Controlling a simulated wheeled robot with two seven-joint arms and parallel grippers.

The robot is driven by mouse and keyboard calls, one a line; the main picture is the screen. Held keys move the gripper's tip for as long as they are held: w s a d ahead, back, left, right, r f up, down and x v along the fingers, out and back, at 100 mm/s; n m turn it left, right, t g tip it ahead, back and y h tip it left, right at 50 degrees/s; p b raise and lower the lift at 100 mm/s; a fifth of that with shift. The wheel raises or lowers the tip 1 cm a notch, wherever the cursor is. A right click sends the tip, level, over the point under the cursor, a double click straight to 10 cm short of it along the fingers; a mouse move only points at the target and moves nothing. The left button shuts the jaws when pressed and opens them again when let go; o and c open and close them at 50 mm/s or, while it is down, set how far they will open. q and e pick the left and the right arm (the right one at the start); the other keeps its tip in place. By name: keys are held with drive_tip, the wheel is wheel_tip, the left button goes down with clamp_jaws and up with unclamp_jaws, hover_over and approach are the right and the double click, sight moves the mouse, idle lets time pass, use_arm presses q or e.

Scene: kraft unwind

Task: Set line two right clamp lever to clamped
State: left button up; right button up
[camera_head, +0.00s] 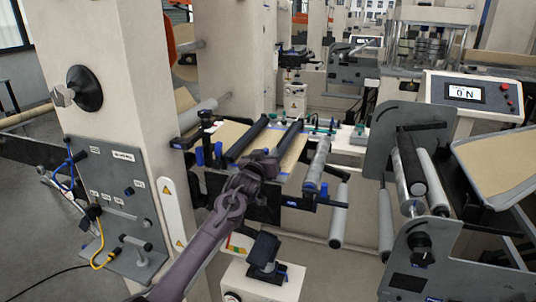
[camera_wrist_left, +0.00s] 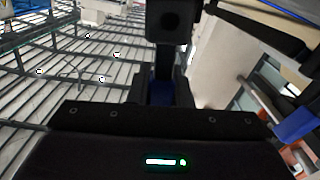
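The splice table (camera_head: 228,134) in the middle of the head view carries two dark clamp bars, a left one (camera_head: 246,138) and a right one (camera_head: 290,135). Small blue lever-like parts (camera_head: 200,156) show at its left end. Which part is the line two right clamp lever I cannot tell. My left gripper (camera_head: 264,163) is at the table's front edge, by the lower end of the right bar. Its fingers are hard to make out. In the left wrist view, a dark block (camera_wrist_left: 170,22) and a blue part (camera_wrist_left: 163,92) lie ahead of the gripper body. My right gripper is out of view.
A grey panel with hoses (camera_head: 115,200) is on the pillar at left. A roller stand (camera_head: 425,180) and a display box (camera_head: 470,95) are at right. A white cabinet with a black device (camera_head: 265,248) stands below the table.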

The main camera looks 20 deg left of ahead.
use_arm(q)
clamp_jaws()
drive_tip(key=n, duration=0.1)
drive_tip(key=a+f+n, duration=0.1)
drive_tip(key=n, duration=0.1)
drive_tip(key=a+n+b, duration=0.1)
drive_tip(key=n, duration=0.1)
drive_tip(key=shift+a+f, duration=0.15)
drive_tip(key=shift+a, duration=0.1)
drive_tip(key=n, duration=0.1)
drive_tip(key=a+f+n, duration=0.1)
drive_tip(key=n, duration=0.1)
drive_tip(key=f+n+b, duration=0.1)
drive_tip(key=n, duration=0.1)
drive_tip(key=shift+a, duration=0.35)
drive_tip(key=shift+a+f+n, duration=0.25)
drive_tip(key=shift+f+n, duration=0.3)
drive_tip(key=shift+n, duration=0.65)
drive_tip(key=shift+a+f+n+b, duration=0.1)
drive_tip(key=shift+f+n+b, duration=0.15)
drive_tip(key=shift+f+n, duration=0.45)
drive_tip(key=shift+a+f+n+b, duration=0.1)
drive_tip(key=shift+f+n+b, duration=0.15)
drive_tip(key=shift+n, duration=0.85)
drive_tip(key=o, duration=0.7)
unclamp_jaws()
drive_tip(key=shift+w, duration=0.1)
